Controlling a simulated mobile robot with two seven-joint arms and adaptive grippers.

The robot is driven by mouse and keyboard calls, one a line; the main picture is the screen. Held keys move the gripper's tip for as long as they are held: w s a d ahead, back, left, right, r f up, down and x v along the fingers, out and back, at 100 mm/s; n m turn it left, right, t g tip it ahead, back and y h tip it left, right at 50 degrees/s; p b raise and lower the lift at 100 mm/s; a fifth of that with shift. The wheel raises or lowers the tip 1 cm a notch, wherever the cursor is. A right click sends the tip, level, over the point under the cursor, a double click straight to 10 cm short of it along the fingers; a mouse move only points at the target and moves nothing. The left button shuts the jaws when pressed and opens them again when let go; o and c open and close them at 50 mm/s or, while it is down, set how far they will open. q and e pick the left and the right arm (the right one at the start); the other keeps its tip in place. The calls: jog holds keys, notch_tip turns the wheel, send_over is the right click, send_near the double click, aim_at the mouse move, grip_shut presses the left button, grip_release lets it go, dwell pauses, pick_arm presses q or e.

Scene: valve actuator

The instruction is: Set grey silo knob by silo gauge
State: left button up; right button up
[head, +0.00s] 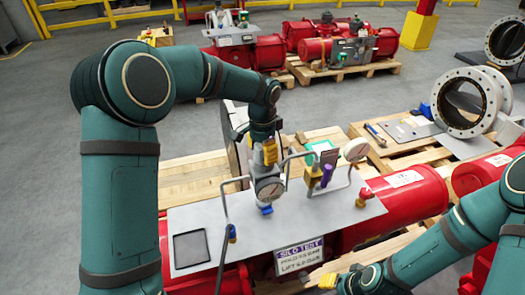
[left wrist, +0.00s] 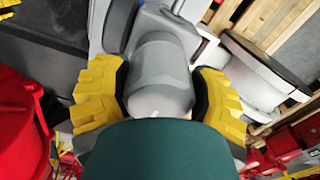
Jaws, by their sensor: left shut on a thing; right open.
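My left gripper (head: 266,153) is above the grey metal panel (head: 190,215) in the head view, its yellow fingers just above a round gauge (head: 269,189). In the left wrist view the left gripper (left wrist: 160,105) has its yellow fingers on both sides of a grey rounded knob (left wrist: 158,72), shut on it. The knob is mostly hidden by the gripper in the head view. The gauge's needle is too small to read. A second gauge (head: 356,150) stands on a pipe to the right. My right gripper (head: 338,281) is open at the bottom, partly hidden.
A red cylinder (head: 405,192) lies on the right. Wooden pallets (head: 195,178) and a flanged ring (head: 462,102) lie behind.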

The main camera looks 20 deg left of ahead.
pick_arm(q)
jog(key=shift+r+n, duration=0.15)
jog(key=shift+n, duration=0.25)
jog(key=n, duration=0.3)
jog(key=shift+d+r+n+p, duration=0.1)
jog(key=shift+d+n+p, duration=0.05)
jog(key=shift+n+p, duration=0.15)
jog(key=n, duration=0.5)
jog(key=shift+d+p, duration=0.1)
jog(key=shift+p, duration=0.3)
jog(key=n+p, duration=0.1)
jog(key=n, duration=0.4)
jog(key=shift+w+d+n, duration=0.1)
jog(key=shift+n, duration=0.3)
jog(key=n+p, duration=0.1)
jog(key=n, duration=0.3)
jog(key=shift+n, duration=0.4)
jog(key=o, duration=1.2)
jog(key=shift+c, duration=0.2)
